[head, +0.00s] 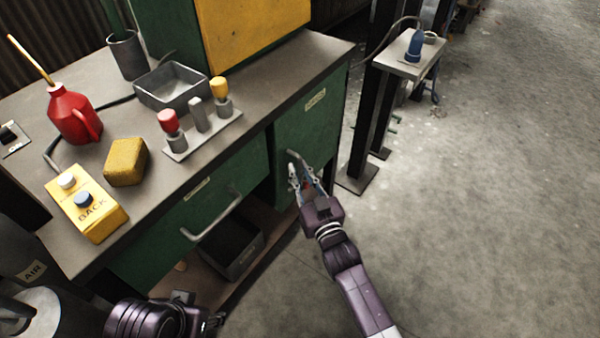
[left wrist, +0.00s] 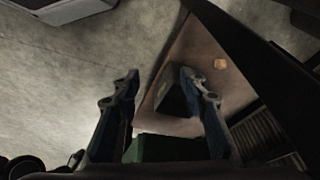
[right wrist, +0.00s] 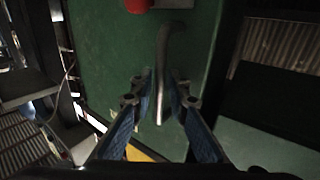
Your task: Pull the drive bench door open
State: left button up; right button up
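The drive bench door (head: 305,125) is a green panel at the right end of the bench front, apparently shut. Its grey bar handle (head: 292,155) is partly hidden by my right gripper (head: 303,182). In the right wrist view the handle (right wrist: 162,75) runs down between the two fingertips of my right gripper (right wrist: 160,95), with gaps visible beside it, so the gripper is open around the handle. My left gripper (left wrist: 158,85) is open and empty in the left wrist view, low in front of the bench; it is mostly hidden in the head view.
A green drawer with a handle (head: 212,222) is left of the door, above a shelf with a grey bin (head: 232,250). The benchtop holds a red oil can (head: 75,115), a yellow button box (head: 85,205) and a tray. A post stand (head: 408,60) is beyond the door; floor right is clear.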

jog(key=shift+c, duration=0.2)
grip_shut()
jog(key=shift+s+d, duration=0.1)
